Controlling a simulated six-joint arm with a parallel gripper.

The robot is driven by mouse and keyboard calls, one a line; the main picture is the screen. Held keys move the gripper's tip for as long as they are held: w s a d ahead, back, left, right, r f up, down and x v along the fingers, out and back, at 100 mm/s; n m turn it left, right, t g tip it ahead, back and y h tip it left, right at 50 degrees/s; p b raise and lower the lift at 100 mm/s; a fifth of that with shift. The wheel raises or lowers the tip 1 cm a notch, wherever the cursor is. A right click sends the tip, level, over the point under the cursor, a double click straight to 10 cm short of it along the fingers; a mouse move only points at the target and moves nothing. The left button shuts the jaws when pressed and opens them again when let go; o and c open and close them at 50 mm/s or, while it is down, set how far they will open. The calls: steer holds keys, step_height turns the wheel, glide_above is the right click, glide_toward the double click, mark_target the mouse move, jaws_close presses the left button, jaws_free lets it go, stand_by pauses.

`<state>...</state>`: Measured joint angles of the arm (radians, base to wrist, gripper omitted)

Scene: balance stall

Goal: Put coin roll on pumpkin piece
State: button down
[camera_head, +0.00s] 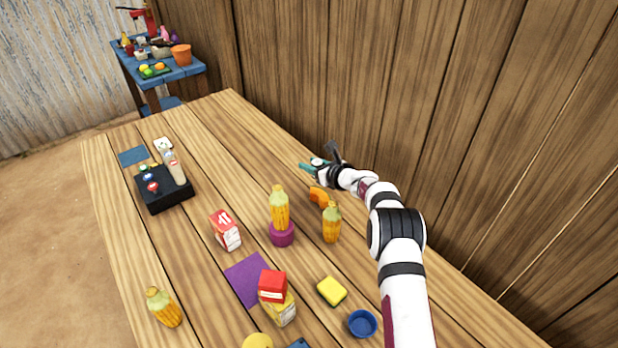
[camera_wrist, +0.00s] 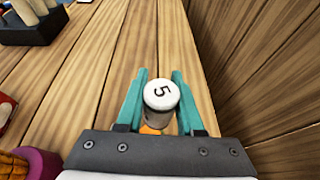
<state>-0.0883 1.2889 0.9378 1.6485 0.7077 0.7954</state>
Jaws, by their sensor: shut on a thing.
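My gripper (camera_head: 313,165) reaches over the table near the wooden wall. Its teal fingers (camera_wrist: 160,75) are shut on the coin roll (camera_wrist: 162,93), a pale cylinder with a white end marked 5, seen end-on in the wrist view. In the head view the roll is largely hidden by the gripper. The pumpkin piece (camera_head: 319,197), an orange curved chunk, lies on the table just nearer the camera than the gripper. A bit of orange (camera_wrist: 150,130) shows beneath the roll at the gripper's base in the wrist view; most of it is hidden.
A corn cob (camera_head: 331,225) stands beside the pumpkin piece, and another (camera_head: 280,208) stands on a purple base (camera_head: 282,235). A red and white carton (camera_head: 226,230) and a black holder (camera_head: 163,190) are to the left. The planks beyond the gripper are clear up to the wall.

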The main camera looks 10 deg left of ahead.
steer(key=shift+w+a+f, duration=0.1)
steer(key=shift+a+f, duration=0.1)
steer(key=shift+f, duration=0.55)
steer(key=shift+w+a+f, duration=0.1)
steer(key=shift+a+f, duration=0.05)
steer(key=shift+f, duration=0.65)
steer(key=shift+a+f, duration=0.2)
steer(key=shift+f, duration=0.55)
steer(key=c, duration=0.5)
jaws_free()
steer(key=shift+f, duration=0.15)
steer(key=shift+c, duration=0.2)
